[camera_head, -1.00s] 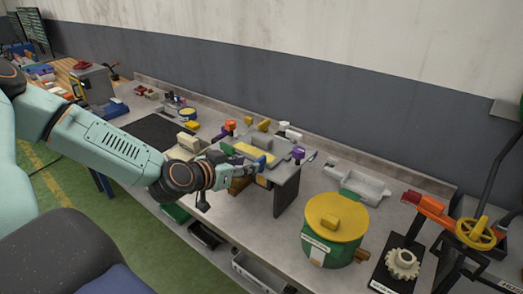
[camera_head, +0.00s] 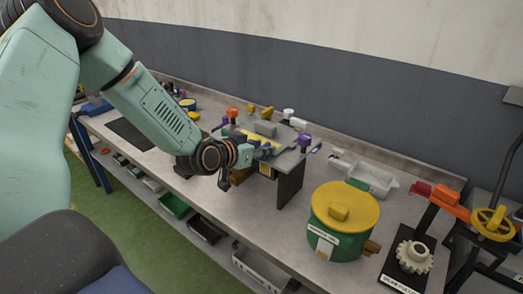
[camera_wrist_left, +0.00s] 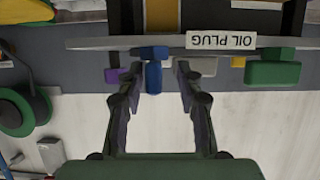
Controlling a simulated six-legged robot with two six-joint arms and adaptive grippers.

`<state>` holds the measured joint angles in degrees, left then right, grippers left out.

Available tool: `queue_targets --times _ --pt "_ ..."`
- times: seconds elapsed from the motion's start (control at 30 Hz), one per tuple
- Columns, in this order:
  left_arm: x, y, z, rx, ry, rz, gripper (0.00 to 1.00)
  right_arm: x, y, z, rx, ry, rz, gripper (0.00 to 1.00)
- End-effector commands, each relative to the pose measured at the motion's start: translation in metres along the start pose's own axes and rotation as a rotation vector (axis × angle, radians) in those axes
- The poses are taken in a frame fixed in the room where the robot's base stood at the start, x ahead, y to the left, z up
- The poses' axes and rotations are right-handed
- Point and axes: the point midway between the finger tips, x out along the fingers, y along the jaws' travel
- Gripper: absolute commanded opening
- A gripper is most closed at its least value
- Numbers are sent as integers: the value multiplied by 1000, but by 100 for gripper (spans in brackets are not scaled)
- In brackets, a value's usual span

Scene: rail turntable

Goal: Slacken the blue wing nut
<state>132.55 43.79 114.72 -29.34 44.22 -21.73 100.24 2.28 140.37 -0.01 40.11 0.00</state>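The blue wing nut (camera_wrist_left: 153,76) sticks out from the edge of a grey plate (camera_wrist_left: 120,43) in the left wrist view, which is upside down. My left gripper (camera_wrist_left: 156,72) is open, with one finger on each side of the nut. The nut lies closer to the left-hand finger in that view; I cannot tell whether they touch. In the head view my left gripper (camera_head: 262,152) is at the front of the grey fixture (camera_head: 292,160), and the fingers largely hide the nut there. My right gripper is not in view.
A yellow-lidded green pot (camera_head: 343,215), a grey tray (camera_head: 370,179) and a gear stand (camera_head: 414,257) are to the right on the bench.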

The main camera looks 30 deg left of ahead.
Motion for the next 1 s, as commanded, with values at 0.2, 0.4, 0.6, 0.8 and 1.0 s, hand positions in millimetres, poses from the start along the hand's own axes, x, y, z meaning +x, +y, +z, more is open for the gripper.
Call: queue_targets --times 0.2,0.4,0.6,0.8,1.0 --pt "4 1 -1 0 2 1 36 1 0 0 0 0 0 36" --pt "4 0 -1 0 1 1 34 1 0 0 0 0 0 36" --pt "4 0 -1 -1 1 1 17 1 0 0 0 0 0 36" --pt "4 0 -1 -1 1 0 0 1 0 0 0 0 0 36" --pt "4 1 -2 0 3 1 0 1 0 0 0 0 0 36"
